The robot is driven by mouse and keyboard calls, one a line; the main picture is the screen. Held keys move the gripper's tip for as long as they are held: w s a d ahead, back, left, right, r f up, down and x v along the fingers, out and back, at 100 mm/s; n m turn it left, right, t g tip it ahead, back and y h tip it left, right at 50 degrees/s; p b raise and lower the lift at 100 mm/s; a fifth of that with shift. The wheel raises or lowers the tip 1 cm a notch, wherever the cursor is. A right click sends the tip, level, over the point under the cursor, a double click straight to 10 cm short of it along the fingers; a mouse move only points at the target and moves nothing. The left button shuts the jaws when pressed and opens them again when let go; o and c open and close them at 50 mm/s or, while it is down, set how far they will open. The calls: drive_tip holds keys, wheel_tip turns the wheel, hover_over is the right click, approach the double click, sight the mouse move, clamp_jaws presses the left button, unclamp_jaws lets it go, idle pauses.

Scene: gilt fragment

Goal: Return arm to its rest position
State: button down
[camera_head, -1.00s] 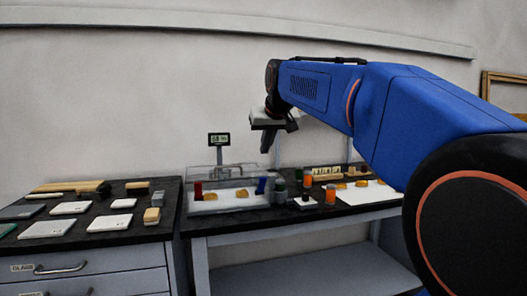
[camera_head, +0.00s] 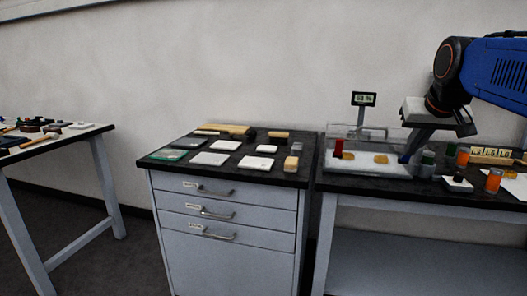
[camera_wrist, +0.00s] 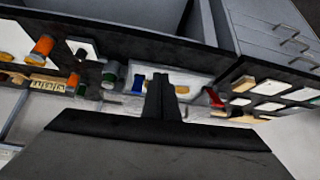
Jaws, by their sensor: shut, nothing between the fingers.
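My blue arm (camera_head: 497,72) reaches in from the right edge in the head view. My gripper (camera_head: 408,157) hangs from it, fingers pointing down and left, over or in front of the right end of a clear tray (camera_head: 375,167). It is shut and empty. In the wrist view my gripper (camera_wrist: 161,92) shows as a dark closed bar across the tray area. I cannot tell how far the fingertips are from the tray.
A drawer cabinet (camera_head: 232,230) with flat tiles stands in the middle. Another table (camera_head: 60,140) is at left. Floor shows between table and cabinet.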

drive_tip(key=s+a+f, duration=0.3)
drive_tip(key=s+f, duration=0.4)
drive_tip(key=f, duration=0.2)
drive_tip(key=s+a+f+n+g+y, duration=0.1)
drive_tip(key=s+a+f, duration=0.2)
drive_tip(key=s+f, duration=0.5)
drive_tip(key=s+a+f+n+g, duration=0.1)
drive_tip(key=s+a+f, duration=0.2)
drive_tip(key=s+f, duration=0.4)
wheel_tip(320, 180, down, 3)
drive_tip(key=shift+s+a+f+y, duration=0.1)
drive_tip(key=shift+s+a+y, duration=0.1)
drive_tip(key=shift+a+y, duration=0.15)
drive_tip(key=c, duration=2.4)
unclamp_jaws()
drive_tip(key=shift+c, duration=0.2)
